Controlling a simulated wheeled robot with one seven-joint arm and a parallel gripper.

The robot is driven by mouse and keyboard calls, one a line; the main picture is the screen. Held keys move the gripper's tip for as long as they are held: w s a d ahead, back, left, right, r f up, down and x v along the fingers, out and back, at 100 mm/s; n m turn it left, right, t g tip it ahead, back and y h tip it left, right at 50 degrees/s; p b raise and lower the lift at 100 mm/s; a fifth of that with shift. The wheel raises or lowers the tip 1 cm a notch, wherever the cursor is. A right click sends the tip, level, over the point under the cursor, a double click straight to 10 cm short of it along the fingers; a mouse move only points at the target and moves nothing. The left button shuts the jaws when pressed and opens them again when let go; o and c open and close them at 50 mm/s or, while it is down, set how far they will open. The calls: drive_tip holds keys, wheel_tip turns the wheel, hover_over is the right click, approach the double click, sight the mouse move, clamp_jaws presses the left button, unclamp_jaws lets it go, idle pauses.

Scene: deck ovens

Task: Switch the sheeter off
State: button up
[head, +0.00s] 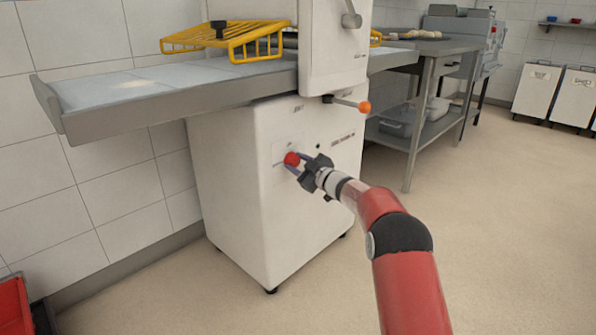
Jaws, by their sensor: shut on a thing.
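The sheeter (235,190) is a white floor-standing machine with a grey side table (120,112) reaching out to the left. A red round knob (291,159) sits on a small panel on the front of its cabinet. My gripper (294,163) is at this knob, with its fingers around it and shut on it. The fingers partly cover the knob's right side, and its markings are too small to read.
A lever with an orange ball end (364,107) sticks out above my gripper. A yellow wire guard (230,42) stands over the sheeter's table. A steel table (420,125) stands behind at right. Open floor (490,230) lies to the right. A red crate (14,305) is at lower left.

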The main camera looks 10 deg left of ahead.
drive_tip(key=n+b, duration=0.3)
drive_tip(key=n, duration=0.2)
drive_tip(key=shift+f+n+b, duration=0.1)
drive_tip(key=shift+n+b, duration=0.2)
drive_tip(key=shift+n, duration=0.1)
drive_tip(key=shift+n+g+y+b, duration=0.4)
drive_tip(key=shift+n+b, duration=0.6)
drive_tip(key=shift+n, duration=1.3)
drive_tip(key=shift+r, duration=0.2)
drive_tip(key=o, duration=1)
drive_tip(key=shift+w+a+f, duration=0.1)
drive_tip(key=v, duration=0.8)
drive_tip(key=shift+f, duration=0.1)
